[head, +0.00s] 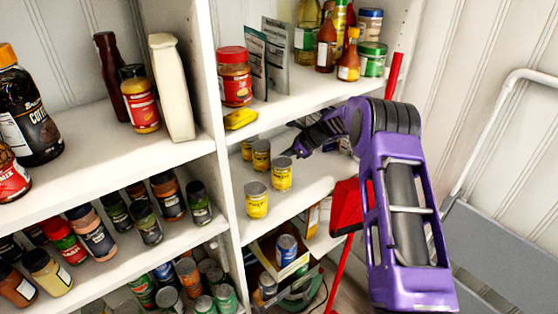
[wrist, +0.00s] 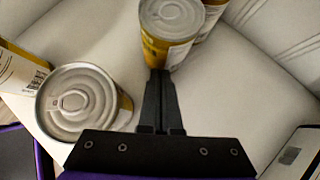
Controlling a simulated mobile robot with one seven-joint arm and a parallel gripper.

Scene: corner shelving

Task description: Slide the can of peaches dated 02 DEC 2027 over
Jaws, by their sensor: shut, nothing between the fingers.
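Several yellow-labelled cans stand on the middle shelf in the head view, among them a front can (head: 256,200), one behind it to the right (head: 281,174) and one further back (head: 261,155). No date is readable, so I cannot tell which is dated 02 DEC 2027. My gripper (head: 288,153) reaches in from the right, beside the cans. In the wrist view my gripper (wrist: 158,75) is shut and empty, its fingertips at the side of an upright can (wrist: 172,15); contact is unclear. Another can (wrist: 78,103) stands left of the fingers.
A shelf (head: 290,105) with a jar (head: 234,78), packets and bottles lies above. A white divider (head: 222,150) stands left of the cans. A red object (head: 345,205) is near my arm. The wrist view shows bare shelf (wrist: 225,85) right of the fingers.

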